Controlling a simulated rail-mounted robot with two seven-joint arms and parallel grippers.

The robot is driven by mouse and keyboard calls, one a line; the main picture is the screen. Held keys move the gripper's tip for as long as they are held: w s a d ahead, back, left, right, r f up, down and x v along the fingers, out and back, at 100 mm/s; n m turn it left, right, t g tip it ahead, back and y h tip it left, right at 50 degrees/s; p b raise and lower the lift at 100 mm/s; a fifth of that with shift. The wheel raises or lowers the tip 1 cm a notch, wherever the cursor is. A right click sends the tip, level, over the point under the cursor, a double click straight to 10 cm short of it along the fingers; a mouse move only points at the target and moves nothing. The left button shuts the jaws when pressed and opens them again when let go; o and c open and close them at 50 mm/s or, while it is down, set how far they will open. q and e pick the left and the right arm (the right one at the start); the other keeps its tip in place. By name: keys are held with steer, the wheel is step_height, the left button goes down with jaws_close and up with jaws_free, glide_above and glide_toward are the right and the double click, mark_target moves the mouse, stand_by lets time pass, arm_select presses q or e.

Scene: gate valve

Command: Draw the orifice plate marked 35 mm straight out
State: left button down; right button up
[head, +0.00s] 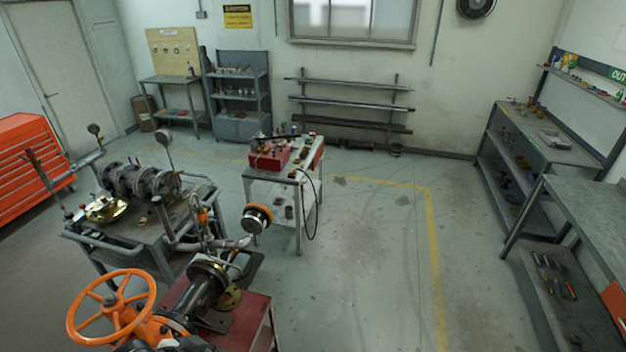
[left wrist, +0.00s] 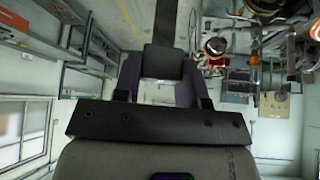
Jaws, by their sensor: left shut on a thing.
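In the head view a flanged pipe run (head: 205,290) with an orange handwheel (head: 112,308) stands at the lower left. A brass-coloured disc (head: 228,297) shows at its flange. I cannot read any 35 mm mark, so I cannot tell which piece is the named orifice plate. In the left wrist view my left gripper (left wrist: 163,75) shows dark fingers on either side of a dark thing (left wrist: 162,62). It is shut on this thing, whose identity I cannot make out. Neither gripper can be made out in the head view.
A grey cart (head: 120,255) with flanged pipework (head: 140,183) stands at the left. A small table (head: 298,185) holds a red box (head: 270,156). Shelves (head: 545,150) line the right wall. The floor (head: 375,270) at centre right is clear.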

arm_select(q)
step_height(320, 180, down, 2)
steer(key=shift+b, duration=0.35)
step_height(320, 180, down, 23)
steer(key=b, duration=0.8)
stand_by(1.7)
